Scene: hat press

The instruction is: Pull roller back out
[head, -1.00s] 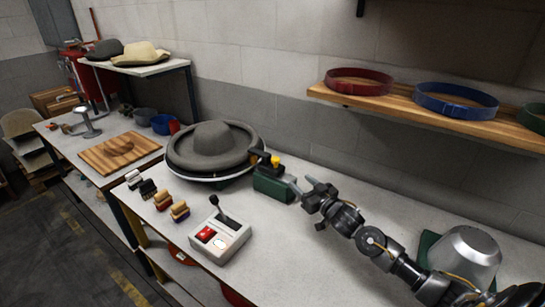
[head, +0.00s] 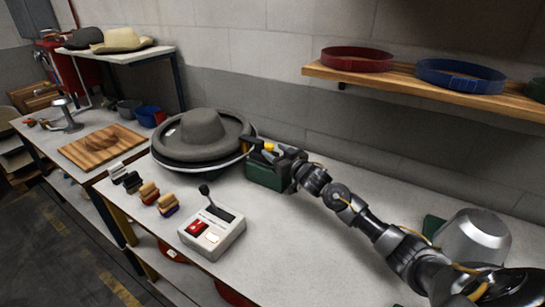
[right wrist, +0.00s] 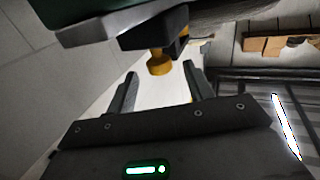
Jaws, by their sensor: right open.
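The roller unit is a dark block on a green base (head: 264,175) at the right edge of the round press, with a small yellow knob (head: 269,148). My right gripper (head: 274,152) is at this unit, close to the knob. In the right wrist view the yellow knob (right wrist: 158,63) shows just beyond and between my two open fingertips (right wrist: 161,82); no grip on it shows. A grey wide-brimmed hat (head: 201,130) lies on the press (head: 168,160). The roller's contact with the brim is too small to tell. My left gripper is out of view.
A control box (head: 212,234) with a lever, a red button and a white button stands in front. Several brushes (head: 149,193) line the table's left edge. A metal dome (head: 475,237) stands at the right. A wooden shelf (head: 400,80) with coloured bands hangs above. The table's middle is clear.

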